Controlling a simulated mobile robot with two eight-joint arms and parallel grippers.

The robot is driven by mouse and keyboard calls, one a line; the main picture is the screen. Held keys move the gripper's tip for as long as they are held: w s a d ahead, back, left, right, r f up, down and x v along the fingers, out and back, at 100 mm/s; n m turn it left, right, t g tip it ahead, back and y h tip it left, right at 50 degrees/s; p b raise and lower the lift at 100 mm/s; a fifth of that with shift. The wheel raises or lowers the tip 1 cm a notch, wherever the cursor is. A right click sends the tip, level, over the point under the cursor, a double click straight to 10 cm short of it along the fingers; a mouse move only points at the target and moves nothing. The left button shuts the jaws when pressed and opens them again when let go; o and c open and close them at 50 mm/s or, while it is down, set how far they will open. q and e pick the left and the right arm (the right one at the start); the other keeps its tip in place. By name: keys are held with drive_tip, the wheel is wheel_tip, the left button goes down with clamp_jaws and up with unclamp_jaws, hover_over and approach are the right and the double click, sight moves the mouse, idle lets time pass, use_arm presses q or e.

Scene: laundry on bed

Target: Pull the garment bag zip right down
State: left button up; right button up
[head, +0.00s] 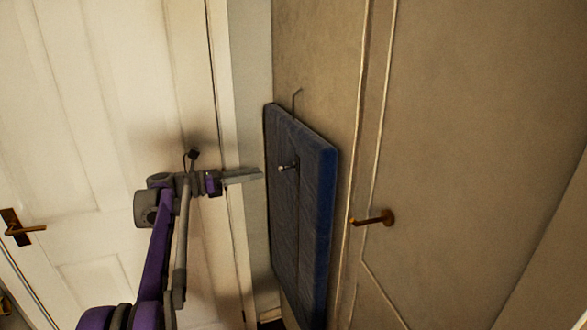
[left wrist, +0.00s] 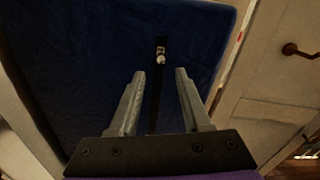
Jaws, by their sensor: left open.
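The blue garment bag (head: 313,220) hangs from a hook (head: 296,97) on the wall in the head view. A dark zip line runs down its front, and the zip pull (head: 288,166) sticks out from its upper part. In the left wrist view the blue bag (left wrist: 90,60) fills the upper left and the light-tipped zip pull (left wrist: 160,58) sits on the dark zip line. My left gripper (head: 258,174) is open and empty, to the left of the pull and apart from it. Its two fingers (left wrist: 158,75) point toward the pull, which lies beyond the gap between the tips. My right gripper is not in view.
A white door (head: 100,130) with a brass handle (head: 20,229) is on the left, behind my left arm. A beige door (head: 470,140) with a brass handle (head: 374,218) stands close to the right of the bag.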

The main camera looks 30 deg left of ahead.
sight(285, 168)
use_arm(q)
drive_tip(key=x, duration=0.9)
drive_tip(key=shift+w+d+p, duration=0.2)
drive_tip(key=shift+d+p, duration=0.05)
drive_tip(key=shift+p, duration=0.1)
clamp_jaws()
idle(0.9)
